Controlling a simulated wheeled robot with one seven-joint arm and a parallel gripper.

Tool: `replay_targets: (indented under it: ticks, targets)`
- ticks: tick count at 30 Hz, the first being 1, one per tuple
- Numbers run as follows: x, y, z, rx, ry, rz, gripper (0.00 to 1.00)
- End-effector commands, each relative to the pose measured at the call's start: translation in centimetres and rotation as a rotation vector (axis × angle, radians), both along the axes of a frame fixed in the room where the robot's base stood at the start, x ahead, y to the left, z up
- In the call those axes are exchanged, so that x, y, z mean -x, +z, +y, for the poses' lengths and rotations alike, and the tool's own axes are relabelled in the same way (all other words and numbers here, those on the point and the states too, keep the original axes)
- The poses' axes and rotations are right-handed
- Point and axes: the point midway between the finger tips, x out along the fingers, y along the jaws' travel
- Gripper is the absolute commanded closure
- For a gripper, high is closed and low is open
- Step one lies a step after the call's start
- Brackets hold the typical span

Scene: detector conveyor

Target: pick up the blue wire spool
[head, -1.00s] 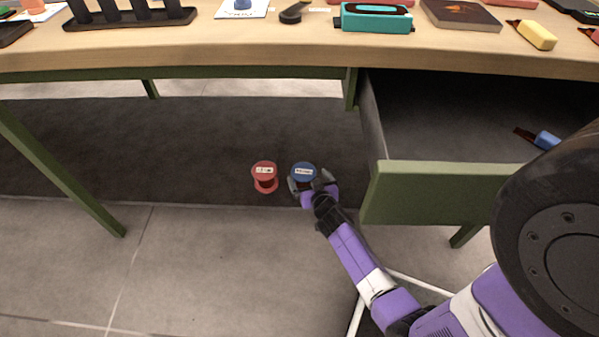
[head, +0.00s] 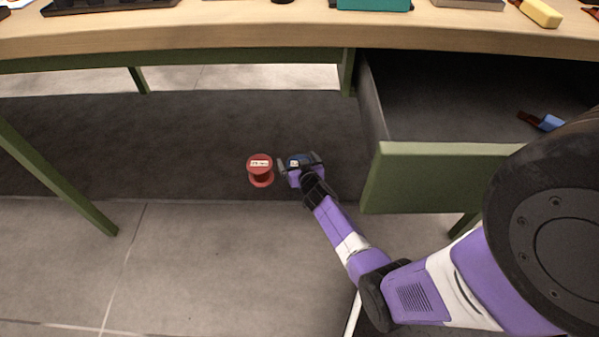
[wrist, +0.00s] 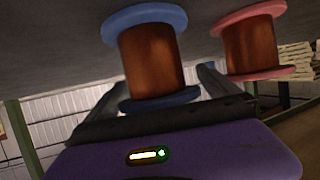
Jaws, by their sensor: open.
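The blue wire spool (head: 297,160), with blue flanges and copper-coloured wire, is on the dark mat under the table. In the wrist view the spool (wrist: 152,60) appears upside down, between the two fingers from side to side. My gripper (head: 300,164) is open, with one finger on each side of the spool. No finger clearly touches it. My gripper and wrist hide much of the spool in the head view.
A red wire spool (head: 260,170) stands close by on the left, just outside my left finger. An open green drawer (head: 440,178) juts out on the right, near my arm. The wooden tabletop (head: 220,38) is above. Free mat lies to the left.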

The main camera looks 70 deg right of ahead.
Motion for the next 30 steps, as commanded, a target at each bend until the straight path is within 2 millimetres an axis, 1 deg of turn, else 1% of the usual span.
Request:
replay_targets:
  ticks: [1,2,3,5,6,8,9,11,12,14,15,16,25,30]
  targets:
    - [0.0,0.0,0.0,0.0,0.0,0.0,0.0]
    - [0.0,0.0,0.0,0.0,0.0,0.0,0.04]
    - [0.0,0.0,0.0,0.0,0.0,0.0,0.12]
    - [0.0,0.0,0.0,0.0,0.0,0.0,0.24]
    - [0.0,0.0,0.0,0.0,0.0,0.0,0.31]
    - [0.0,0.0,0.0,0.0,0.0,0.0,0.43]
    - [0.0,0.0,0.0,0.0,0.0,0.0,0.51]
    - [0.0,0.0,0.0,0.0,0.0,0.0,0.63]
    - [0.0,0.0,0.0,0.0,0.0,0.0,0.71]
    - [0.0,0.0,0.0,0.0,0.0,0.0,0.82]
    - [0.0,0.0,0.0,0.0,0.0,0.0,0.9]
    - [0.0,0.0,0.0,0.0,0.0,0.0,0.96]
    - [-0.1,0.5,-0.1,0.003,0.0,-0.003,0.97]
    - [-0.1,2.2,-0.1,0.002,0.0,-0.003,0.97]
